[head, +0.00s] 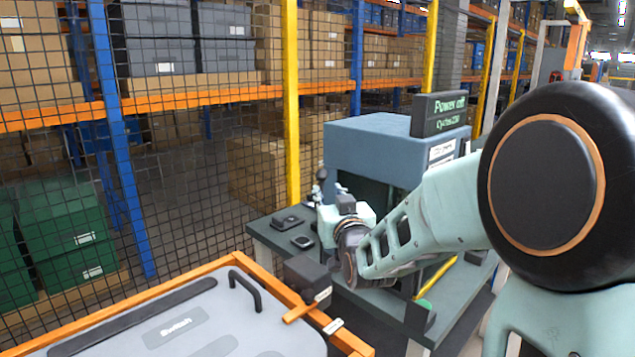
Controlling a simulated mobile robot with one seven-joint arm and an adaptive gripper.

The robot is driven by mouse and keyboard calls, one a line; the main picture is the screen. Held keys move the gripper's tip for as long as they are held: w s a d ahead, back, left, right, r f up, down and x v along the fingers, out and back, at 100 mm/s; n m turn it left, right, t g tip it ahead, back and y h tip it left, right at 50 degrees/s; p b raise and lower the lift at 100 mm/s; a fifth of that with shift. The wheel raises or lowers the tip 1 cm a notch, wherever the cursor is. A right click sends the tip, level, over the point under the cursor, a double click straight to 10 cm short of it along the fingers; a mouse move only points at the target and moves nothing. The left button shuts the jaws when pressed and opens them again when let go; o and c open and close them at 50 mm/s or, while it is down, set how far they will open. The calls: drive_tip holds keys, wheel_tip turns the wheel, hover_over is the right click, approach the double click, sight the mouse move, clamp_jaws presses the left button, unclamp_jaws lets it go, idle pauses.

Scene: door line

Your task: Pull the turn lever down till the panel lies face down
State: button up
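A grey panel (215,316) with a "Switch" label and a black bar handle (245,290) lies in an orange frame at the lower left. Its near part is cut off by the picture edge. At the frame's right corner is a dark block (308,273) with a short orange bar (307,306) and pale tags beside it; I cannot tell whether this is the turn lever. My gripper (318,193) is beyond this block, over the dark bench in front of the blue-grey machine. Its fingers are small and partly hidden by my wrist, and I see nothing clearly held.
The dark bench (375,300) carries small black devices (302,241) and the blue-grey machine (385,145). A sign (440,113) on it reads "Power off". A wire mesh fence (190,190) with yellow posts stands behind, before racks of boxes. My arm hides much of the right.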

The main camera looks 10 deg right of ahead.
sight(322, 183)
drive_tip(key=shift+w+a+p, duration=0.15)
drive_tip(key=shift+w+p, duration=0.35)
drive_tip(key=shift+w, duration=3.35)
drive_tip(key=shift+c, duration=0.5)
clamp_jaws()
